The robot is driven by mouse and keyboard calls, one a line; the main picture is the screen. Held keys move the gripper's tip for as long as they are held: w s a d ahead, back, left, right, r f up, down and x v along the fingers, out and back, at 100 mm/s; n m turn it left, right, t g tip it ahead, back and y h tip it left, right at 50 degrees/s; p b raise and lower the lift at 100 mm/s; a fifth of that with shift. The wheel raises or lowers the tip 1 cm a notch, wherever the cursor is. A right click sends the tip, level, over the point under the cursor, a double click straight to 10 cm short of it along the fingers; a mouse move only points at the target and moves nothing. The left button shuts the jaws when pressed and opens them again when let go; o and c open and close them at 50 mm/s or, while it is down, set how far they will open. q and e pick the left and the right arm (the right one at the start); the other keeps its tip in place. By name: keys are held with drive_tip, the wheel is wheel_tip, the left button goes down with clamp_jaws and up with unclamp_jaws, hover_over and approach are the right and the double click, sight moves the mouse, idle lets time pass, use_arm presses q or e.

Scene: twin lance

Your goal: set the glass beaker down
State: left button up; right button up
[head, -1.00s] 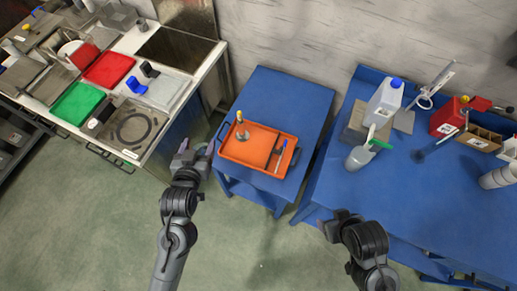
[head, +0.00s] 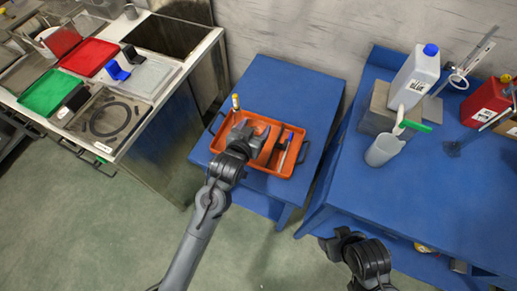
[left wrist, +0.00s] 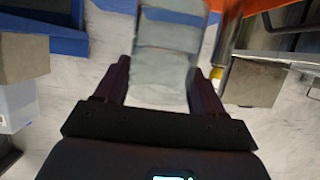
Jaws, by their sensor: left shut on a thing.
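My left gripper (head: 248,138) is over the orange tray (head: 222,166) on the middle blue table. In the left wrist view its two fingers (left wrist: 164,84) are shut on a clear, grey-blue glass beaker (left wrist: 166,58), through which the background shows. In the head view the gripper and wrist hide the beaker. I cannot tell whether its base touches the tray. My right gripper (head: 342,243) is at the bottom, in front of the right blue table; its jaws are too unclear to judge.
A slim yellow-topped item (head: 235,101) stands at the tray's back left, close to my left gripper. A pen-like blue-tipped item (head: 286,150) lies at the tray's right.

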use_arm(q)
drive_tip(key=shift+w+d, duration=0.1)
drive_tip(key=shift+w, duration=0.2)
drive_tip(key=shift+w+b, duration=0.1)
drive_tip(key=shift+b, duration=0.35)
drive_tip(key=shift+w+f, duration=0.1)
drive_tip(key=shift+f, duration=0.25)
wheel_tip(320, 180, down, 7)
drive_tip(key=shift+r+b, duration=0.2)
drive_tip(key=shift+b, duration=1.05)
use_arm(e)
wheel_tip(320, 180, down, 4)
drive_tip(key=shift+a, duration=0.1)
use_arm(q)
drive_tip(key=shift+f, duration=0.15)
drive_tip(key=o, duration=1.2)
